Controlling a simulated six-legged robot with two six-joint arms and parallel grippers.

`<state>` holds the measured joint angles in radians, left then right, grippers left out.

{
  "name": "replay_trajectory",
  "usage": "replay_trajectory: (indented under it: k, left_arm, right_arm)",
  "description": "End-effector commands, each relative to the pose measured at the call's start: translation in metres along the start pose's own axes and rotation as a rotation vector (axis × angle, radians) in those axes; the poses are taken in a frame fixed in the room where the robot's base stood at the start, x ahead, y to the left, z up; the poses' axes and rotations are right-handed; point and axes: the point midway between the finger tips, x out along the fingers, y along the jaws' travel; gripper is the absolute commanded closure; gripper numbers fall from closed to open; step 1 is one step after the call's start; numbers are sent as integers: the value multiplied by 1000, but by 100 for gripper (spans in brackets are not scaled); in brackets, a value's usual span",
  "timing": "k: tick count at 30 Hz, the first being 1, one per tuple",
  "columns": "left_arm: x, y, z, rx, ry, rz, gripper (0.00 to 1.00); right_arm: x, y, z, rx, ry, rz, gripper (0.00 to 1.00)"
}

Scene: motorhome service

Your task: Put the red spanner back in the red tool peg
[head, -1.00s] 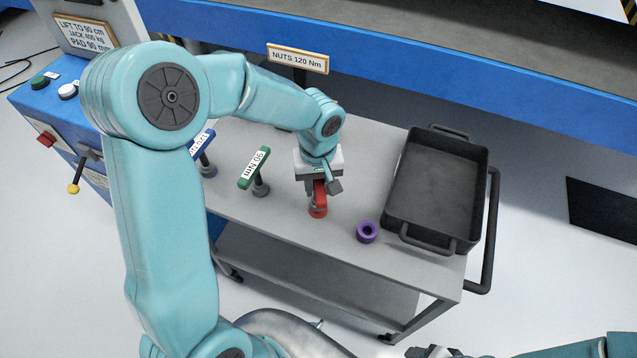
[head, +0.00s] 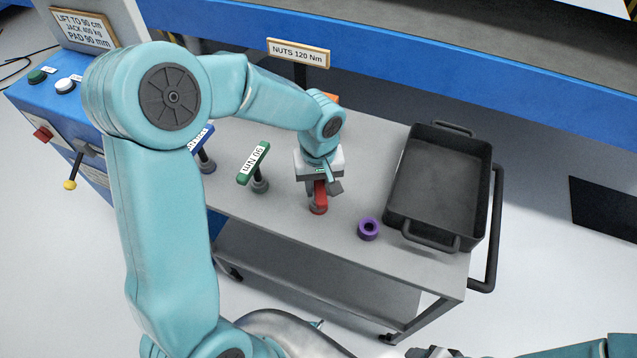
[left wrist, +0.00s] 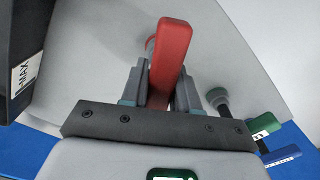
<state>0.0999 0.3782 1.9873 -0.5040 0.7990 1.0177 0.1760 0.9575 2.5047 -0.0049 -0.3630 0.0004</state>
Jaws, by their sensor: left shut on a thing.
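The red spanner (head: 319,195) is held upright over the grey cart top, in the jaws of my left gripper (head: 322,186). The left wrist view shows the red bar of the spanner (left wrist: 173,52) between the two fingers of my left gripper (left wrist: 160,85). A round reddish part (left wrist: 150,46) shows beside the bar, partly hidden by it; it may be the red tool peg. At the spanner's foot, I cannot tell whether it is seated in the peg. Part of my right gripper (head: 432,352) shows at the bottom edge.
A green 90 Nm tool (head: 254,163) and a blue tool (head: 201,139) stand on pegs to the left. A purple ring (head: 368,229) and a black tray (head: 394,200) are to the right. A "NUTS 120 Nm" sign (head: 298,53) stands behind. The cart's front strip is clear.

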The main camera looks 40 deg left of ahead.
Motion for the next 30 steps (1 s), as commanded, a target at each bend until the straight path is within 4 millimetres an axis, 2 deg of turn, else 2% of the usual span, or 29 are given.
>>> replay_trajectory:
  k: [5, 6, 8, 16, 20, 23, 30]
  left_arm:
    - [7, 0, 0, 0, 1, 1, 100]
    - [5, 0, 0, 0, 1, 1, 60]
    - [5, 0, 0, 0, 1, 1, 41]
    - [5, 0, 0, 0, 0, 0, 40]
    - [-4, 0, -1, 0, 3, 2, 40]
    - [-21, 1, -1, 0, 4, 4, 40]
    - [-86, 1, 0, 0, 5, 6, 40]
  right_arm:
    - [6, 2, 0, 0, 0, 0, 43]
    - [5, 2, 0, 0, 0, 0, 43]
    - [4, 2, 0, 0, 0, 0, 43]
    - [5, 2, 0, 0, 0, 0, 43]
    - [4, 2, 0, 0, 0, 0, 43]
    - [4, 2, 0, 0, 0, 0, 43]
    - [2, 1, 0, 0, 0, 0, 43]
